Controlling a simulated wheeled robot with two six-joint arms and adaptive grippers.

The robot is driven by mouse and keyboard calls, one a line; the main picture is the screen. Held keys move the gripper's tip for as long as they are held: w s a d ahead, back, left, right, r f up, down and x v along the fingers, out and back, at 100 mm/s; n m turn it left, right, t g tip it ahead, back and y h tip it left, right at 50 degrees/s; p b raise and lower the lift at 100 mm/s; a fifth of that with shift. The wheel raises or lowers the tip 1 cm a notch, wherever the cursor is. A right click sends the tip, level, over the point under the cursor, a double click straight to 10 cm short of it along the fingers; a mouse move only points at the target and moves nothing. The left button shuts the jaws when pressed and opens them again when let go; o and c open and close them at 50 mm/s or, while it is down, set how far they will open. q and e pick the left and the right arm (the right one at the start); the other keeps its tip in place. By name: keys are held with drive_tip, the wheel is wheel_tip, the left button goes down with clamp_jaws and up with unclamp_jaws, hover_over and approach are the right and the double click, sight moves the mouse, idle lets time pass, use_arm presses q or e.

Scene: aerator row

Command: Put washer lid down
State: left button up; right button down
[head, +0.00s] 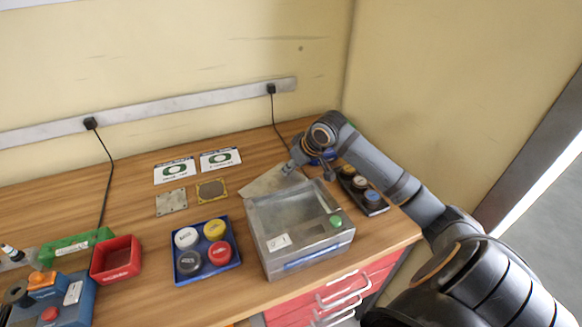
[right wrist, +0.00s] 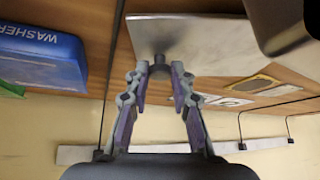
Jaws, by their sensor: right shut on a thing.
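The washer lid is a flat metal plate (head: 265,183) behind the grey metal box (head: 262,245) in the head view. It fills the upper middle of the right wrist view (right wrist: 215,45). My right gripper (head: 289,168) is shut on the lid's dark knob (right wrist: 160,68), with one finger on each side. I cannot tell whether the lid touches the table or hangs just above it. A blue container marked WASHER (right wrist: 40,55) is left in the wrist view. My left gripper is out of view.
A blue tray (head: 206,276) of coloured round caps stands left of the box, and a dark tray (head: 376,210) of caps stands right. A red bin (head: 117,259) is farther left. Two plates and two printed cards lie behind. Bare wood lies between the cards and the wall.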

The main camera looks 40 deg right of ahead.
drive_tip(key=shift+f, duration=0.1)
drive_tip(key=c, duration=1.1)
unclamp_jaws()
drive_tip(key=shift+c, duration=0.2)
drive_tip(key=v, duration=0.4)
drive_tip(key=shift+s+d+r, duration=0.2)
drive_tip(key=shift+d+r, duration=0.05)
drive_tip(key=shift+d, duration=0.1)
drive_tip(key=shift+s+a+r, duration=0.15)
drive_tip(key=shift+s+r, duration=0.2)
drive_tip(key=shift+r, duration=0.2)
drive_tip(key=p+v, duration=0.6)
drive_tip(key=p, duration=1.2)
